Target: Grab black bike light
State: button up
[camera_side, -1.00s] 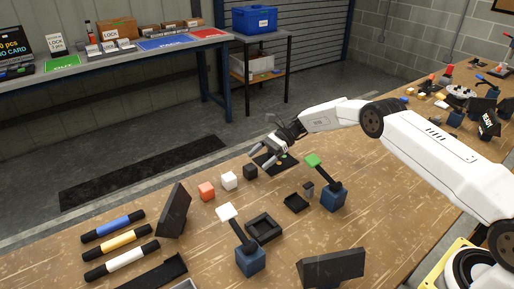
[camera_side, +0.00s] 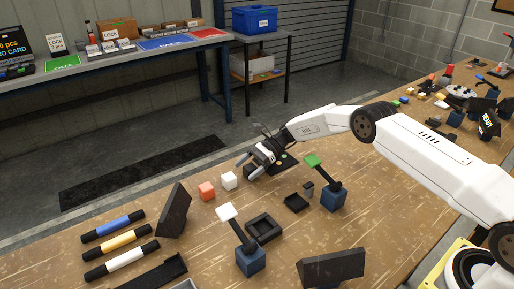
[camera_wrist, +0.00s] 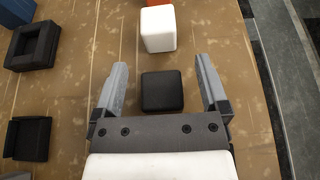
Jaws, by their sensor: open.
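The black bike light is a small black rounded block (camera_wrist: 162,91) on the wooden table, seen in the wrist view between the spread fingers of my gripper (camera_wrist: 163,78). Clear gaps show on both sides of it, and neither finger touches it. In the side view my gripper (camera_side: 246,167) is low over the table, right of the white block (camera_side: 229,180), and hides the black block. The white block also shows in the wrist view (camera_wrist: 158,30), just beyond the black one. My gripper is open and holds nothing.
An orange block (camera_side: 206,191) sits left of the white one. Black square trays (camera_side: 264,228) (camera_wrist: 28,138) and posts with a white top (camera_side: 227,212) and a green top (camera_side: 313,161) stand nearby. The table's far edge is close to my gripper.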

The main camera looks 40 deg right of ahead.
aim_at(248, 168)
grip_shut()
jog(key=shift+r, duration=0.1)
dwell(0.3)
jog(key=shift+r, duration=1.6)
jog(key=s+d+r, duration=0.1)
jog(key=s+r, duration=0.8)
jog(key=s, duration=0.5)
jog(key=shift+d+r, duration=0.3)
jog(key=shift+d, duration=0.1)
